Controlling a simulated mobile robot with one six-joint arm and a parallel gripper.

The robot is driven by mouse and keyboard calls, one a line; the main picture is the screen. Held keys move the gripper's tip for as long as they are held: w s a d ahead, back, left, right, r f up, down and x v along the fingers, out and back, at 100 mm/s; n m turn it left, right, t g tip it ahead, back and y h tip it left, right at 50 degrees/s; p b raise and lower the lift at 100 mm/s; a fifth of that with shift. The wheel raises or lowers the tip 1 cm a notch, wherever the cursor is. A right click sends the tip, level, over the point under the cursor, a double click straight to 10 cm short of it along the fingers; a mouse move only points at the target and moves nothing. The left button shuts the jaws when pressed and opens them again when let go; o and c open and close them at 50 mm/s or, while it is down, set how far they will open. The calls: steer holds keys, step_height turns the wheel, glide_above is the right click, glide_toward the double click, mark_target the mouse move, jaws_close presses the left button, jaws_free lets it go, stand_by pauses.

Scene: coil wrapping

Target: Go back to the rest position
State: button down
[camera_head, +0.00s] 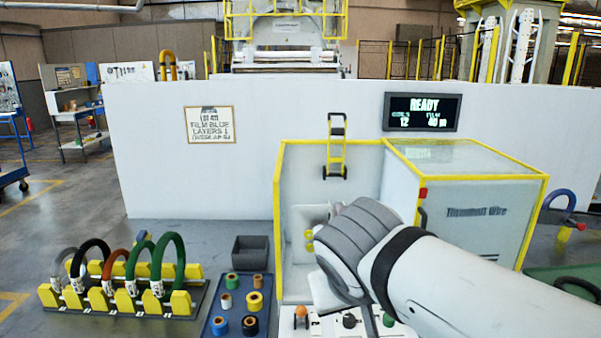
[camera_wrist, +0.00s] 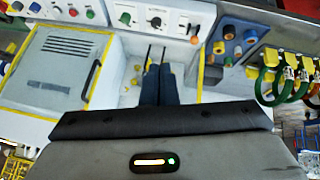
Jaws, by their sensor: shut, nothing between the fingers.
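My gripper (camera_wrist: 156,58) shows in the wrist view as two dark fingers close together, shut with nothing between them. In the head view my forearm and wrist reach in from the lower right, in front of the yellow-framed wrapping machine (camera_head: 460,213). The fingers are hidden there behind my wrist. The machine also shows in the wrist view (camera_wrist: 60,70), to the left of the fingers. The control panel (camera_head: 398,328) with knobs and buttons lies below my wrist; it spans the top of the wrist view (camera_wrist: 180,18).
A yellow rack (camera_head: 95,303) holds several coils at left. A blue tray (camera_head: 212,323) with several tape rolls and an empty dark bin (camera_head: 250,252) stand between rack and machine. A display (camera_head: 422,112) reads READY. A sign (camera_head: 210,125) hangs on the white wall.

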steer(key=s+d+f+m+g+b, duration=0.1)
steer(key=s+d+f+g, duration=0.1)
steer(key=f, duration=0.6)
steer(key=s+d+f+m+g+y+b, duration=0.1)
steer(key=s+d+f+g, duration=0.1)
steer(key=d+f, duration=0.3)
step_height(320, 180, down, 3)
steer(key=shift+s+d+r+b, duration=0.1)
steer(key=shift+s+d+b, duration=0.05)
steer(key=shift+s+b, duration=0.2)
steer(key=c, duration=2.1)
jaws_free()
